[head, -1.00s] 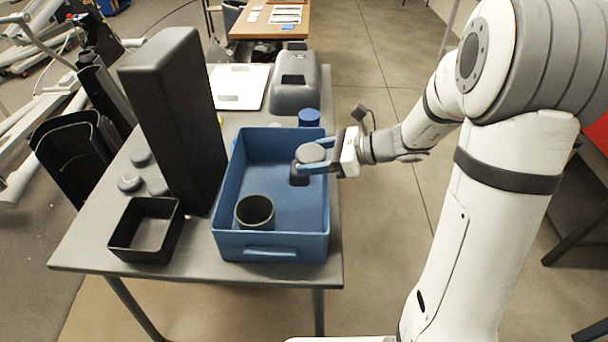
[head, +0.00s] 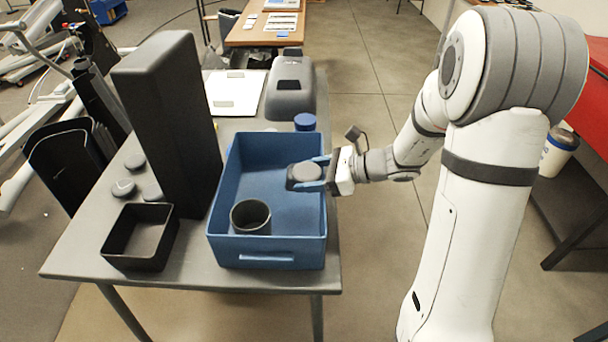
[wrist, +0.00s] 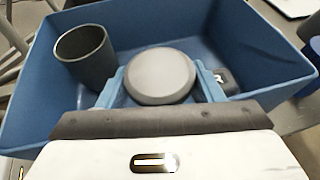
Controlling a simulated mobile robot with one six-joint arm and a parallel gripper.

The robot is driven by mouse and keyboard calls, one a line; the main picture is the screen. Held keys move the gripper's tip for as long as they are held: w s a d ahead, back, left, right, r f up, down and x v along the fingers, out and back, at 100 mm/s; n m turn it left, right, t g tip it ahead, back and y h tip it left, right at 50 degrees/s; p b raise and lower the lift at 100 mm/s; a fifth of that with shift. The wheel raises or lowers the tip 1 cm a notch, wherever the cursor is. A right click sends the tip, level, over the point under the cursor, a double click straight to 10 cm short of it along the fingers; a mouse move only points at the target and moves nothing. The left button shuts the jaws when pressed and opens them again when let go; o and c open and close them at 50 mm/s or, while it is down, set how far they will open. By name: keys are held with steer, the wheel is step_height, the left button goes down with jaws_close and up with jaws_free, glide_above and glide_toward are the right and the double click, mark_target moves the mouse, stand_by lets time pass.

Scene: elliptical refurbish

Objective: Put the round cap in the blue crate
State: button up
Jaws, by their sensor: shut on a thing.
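The blue crate (head: 265,258) stands open on the grey table and also fills the wrist view (wrist: 30,100). My gripper (head: 308,174) reaches in over its right wall. It is shut on the round cap (head: 303,173), a grey disc that shows between the blue fingers in the wrist view (wrist: 161,76). The cap is over the inside of the crate; I cannot tell whether it touches the floor. A dark cup (head: 250,217) stands in the crate's front left part, apart from the cap. A small dark item (wrist: 224,80) lies in the crate beside the right finger.
A tall black box (head: 172,120) and a black open tray (head: 140,236) stand left of the crate. Several grey round pieces (head: 124,189) lie beyond the tray. A blue-lidded container (head: 305,122) and a grey case (head: 290,88) stand behind the crate.

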steer(key=shift+s+f, duration=0.1)
steer(key=shift+f, duration=0.2)
steer(key=o, duration=1.4)
steer(key=shift+s+f, duration=0.1)
